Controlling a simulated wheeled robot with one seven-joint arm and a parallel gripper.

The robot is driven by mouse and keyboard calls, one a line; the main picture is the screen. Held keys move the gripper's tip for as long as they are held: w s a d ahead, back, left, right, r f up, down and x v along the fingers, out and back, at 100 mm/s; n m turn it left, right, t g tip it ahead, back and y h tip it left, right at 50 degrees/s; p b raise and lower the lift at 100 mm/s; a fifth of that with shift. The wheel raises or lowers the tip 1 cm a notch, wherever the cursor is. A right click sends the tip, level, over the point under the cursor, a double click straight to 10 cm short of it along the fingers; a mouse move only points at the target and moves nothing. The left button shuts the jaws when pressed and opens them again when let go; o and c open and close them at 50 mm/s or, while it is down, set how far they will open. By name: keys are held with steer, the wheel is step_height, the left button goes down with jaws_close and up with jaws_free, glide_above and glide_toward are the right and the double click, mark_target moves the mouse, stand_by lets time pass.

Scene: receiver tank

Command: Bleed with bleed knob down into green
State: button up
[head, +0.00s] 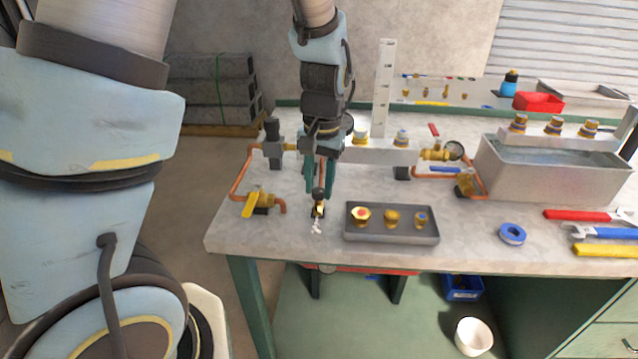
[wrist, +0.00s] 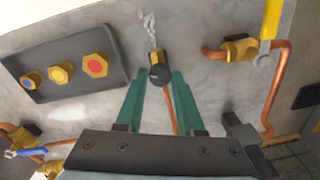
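The bleed knob (wrist: 159,75) is a small black knob on a brass fitting, seen in the wrist view. In the head view the knob (head: 319,194) stands near the front left of the bench. White puffs (wrist: 149,25) come from the fitting on the side away from my gripper; they show in the head view (head: 316,227) too. My gripper (wrist: 160,76) points at the knob, with a green finger close against each side. It appears shut on the knob.
A grey tray (head: 390,236) with several brass fittings lies right of the knob. A yellow-handled valve (head: 258,201) on copper pipe is to its left. A water tank (head: 550,180), blue tape roll (head: 512,234) and wrenches (head: 590,216) are farther right.

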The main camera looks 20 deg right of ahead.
mark_target(321, 191)
steer(key=o, duration=0.4)
step_height(321, 191, up, 11)
steer(key=shift+s+d+f+b, duration=0.1)
steer(key=shift+s+d+b, duration=0.05)
steer(key=shift+b, duration=0.45)
steer(key=a+f+n, duration=0.2)
steer(key=a, duration=0.6)
steer(key=w+a+f+n, duration=0.1)
steer(key=a+f+n, duration=0.1)
steer(key=a, duration=0.7)
steer(key=a+f+n+t, duration=0.1)
steer(key=a+f+n, duration=0.1)
steer(key=a, duration=0.6)
steer(key=shift+w+a+f+n+h, duration=0.2)
steer(key=shift+w+a+n+h, duration=0.15)
steer(key=shift+n, duration=0.25)
